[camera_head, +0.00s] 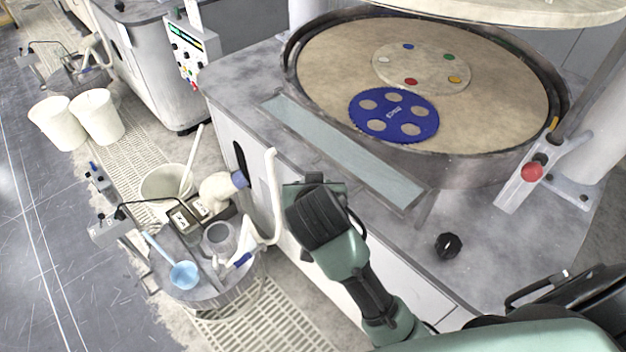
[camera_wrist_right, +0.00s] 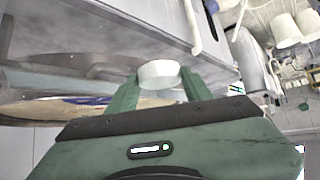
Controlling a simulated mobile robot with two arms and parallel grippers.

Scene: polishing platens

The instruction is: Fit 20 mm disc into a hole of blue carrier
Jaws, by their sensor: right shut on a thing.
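A white disc (camera_wrist_right: 160,74) is pinched between the two green fingers of my right gripper (camera_wrist_right: 160,84) in the right wrist view. In the head view my right gripper (camera_head: 312,195) is in front of the machine's near side, left of and nearer than the platen; its fingertips and the disc are hidden there. The blue carrier (camera_head: 404,117) lies flat on the tan platen, near its front rim. It has several round holes around a small central label, and the tan surface shows through them. A strip of blue (camera_wrist_right: 75,100) shows in the wrist view. My left gripper is not in view.
The tan platen (camera_head: 480,105) has a raised dark rim. A pale round plate (camera_head: 425,68) with coloured spots lies behind the carrier. A grey-blue trough (camera_head: 340,150) runs before the rim. A black knob (camera_head: 448,245) and red button (camera_head: 532,172) stand at right.

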